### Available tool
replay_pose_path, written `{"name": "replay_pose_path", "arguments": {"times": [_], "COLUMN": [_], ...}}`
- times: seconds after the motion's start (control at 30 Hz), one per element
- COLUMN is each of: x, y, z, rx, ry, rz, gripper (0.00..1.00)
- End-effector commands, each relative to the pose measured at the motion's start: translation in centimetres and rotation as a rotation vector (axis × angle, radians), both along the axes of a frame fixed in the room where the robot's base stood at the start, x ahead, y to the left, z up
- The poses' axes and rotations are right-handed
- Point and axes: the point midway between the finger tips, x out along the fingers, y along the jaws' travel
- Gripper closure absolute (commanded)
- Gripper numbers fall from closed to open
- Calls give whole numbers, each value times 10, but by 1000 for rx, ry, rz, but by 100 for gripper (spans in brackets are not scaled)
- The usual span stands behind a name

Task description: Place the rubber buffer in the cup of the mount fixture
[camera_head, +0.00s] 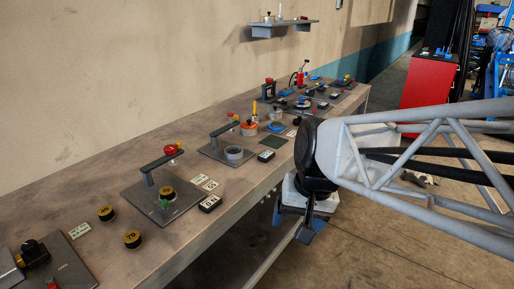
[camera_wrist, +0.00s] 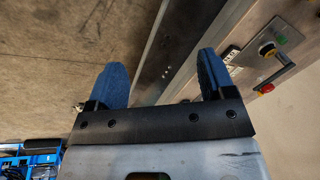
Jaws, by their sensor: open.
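Two black rubber buffers with yellow tops stand loose on the bench: one marked 70 (camera_head: 132,239), and another behind it (camera_head: 106,213). A third yellow-topped black piece (camera_head: 166,192) sits on a grey plate fixture (camera_head: 181,207) with a post, arm and red knob. A second grey fixture (camera_head: 211,152) carries an open ring-shaped cup (camera_head: 234,154). I cannot tell which fixture is the mount. My gripper (camera_head: 297,226) hangs past the bench's front edge, pointing down. Its blue fingers are apart with nothing between them in the wrist view (camera_wrist: 162,60).
Label cards and a dark display box (camera_head: 210,203) lie near the front edge. More fixtures and tools stand along the far bench. A black device (camera_head: 33,252) is at the near left. A wall shelf (camera_head: 283,29) and a red cabinet (camera_head: 428,82) are farther off.

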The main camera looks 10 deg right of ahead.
Motion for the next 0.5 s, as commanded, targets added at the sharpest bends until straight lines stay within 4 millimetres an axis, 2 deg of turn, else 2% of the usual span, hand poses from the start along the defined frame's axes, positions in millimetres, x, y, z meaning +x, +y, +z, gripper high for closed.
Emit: {"name": "replay_pose_path", "arguments": {"times": [0.03,0.2,0.33,0.5], "x": [-12,-40,-53,-58], "y": [-7,-26,-34,-38], "z": [1,1,1,0], "rx": [-34,-138,-188,-213], "ry": [-24,-81,-105,-115], "rz": [28,113,152,173], "gripper": [24,24,24,24]}}
